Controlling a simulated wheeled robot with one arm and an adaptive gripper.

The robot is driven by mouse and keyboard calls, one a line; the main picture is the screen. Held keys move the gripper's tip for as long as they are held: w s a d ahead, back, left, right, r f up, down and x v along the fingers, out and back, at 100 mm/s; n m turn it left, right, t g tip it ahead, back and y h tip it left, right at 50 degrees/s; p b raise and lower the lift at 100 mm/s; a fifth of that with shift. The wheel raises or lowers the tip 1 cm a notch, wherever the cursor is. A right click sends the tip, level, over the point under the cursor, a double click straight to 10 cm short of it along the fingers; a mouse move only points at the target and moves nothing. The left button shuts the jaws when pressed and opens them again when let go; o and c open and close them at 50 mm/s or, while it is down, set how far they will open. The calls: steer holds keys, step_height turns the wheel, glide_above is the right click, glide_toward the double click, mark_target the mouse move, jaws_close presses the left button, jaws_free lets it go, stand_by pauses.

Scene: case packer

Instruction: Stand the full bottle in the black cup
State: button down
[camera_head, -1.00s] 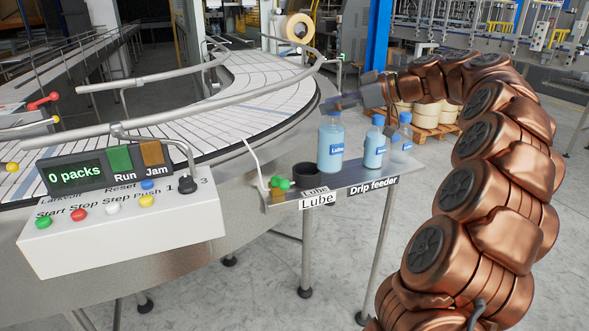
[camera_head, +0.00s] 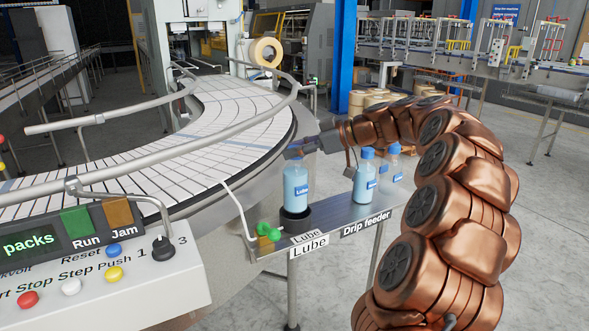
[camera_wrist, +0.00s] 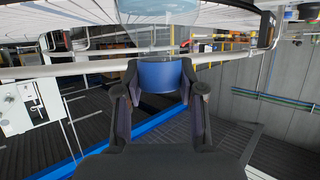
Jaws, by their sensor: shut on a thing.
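A light-blue bottle (camera_head: 296,188) with a "Lube" label is upright at the black cup (camera_head: 294,216) on the narrow metal shelf. Its lower end is inside or just at the cup's rim; I cannot tell whether it rests on the cup's floor. My gripper (camera_head: 296,150) is shut on the bottle's blue cap from the right side. The wrist view shows the blue cap (camera_wrist: 161,76) between both fingers.
Two more blue-capped bottles, one light blue (camera_head: 365,180) and one paler (camera_head: 394,166), stand to the right on the shelf (camera_head: 335,214). A green knob (camera_head: 268,232) sits left of the cup. The curved conveyor (camera_head: 220,130) and its rail lie behind and left.

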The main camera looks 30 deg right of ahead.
mark_target(297, 167)
steer(key=shift+f+p, duration=0.65)
steer(key=shift+f, duration=2)
steer(key=c, duration=0.7)
jaws_free()
steer(key=shift+s+d, duration=0.1)
steer(key=shift+s, duration=0.05)
steer(key=b+v, duration=0.4)
steer(key=v, duration=0.7)
steer(key=shift+s+d+r, duration=0.15)
steer(key=shift+s+r, duration=0.1)
steer(key=shift+r, duration=0.1)
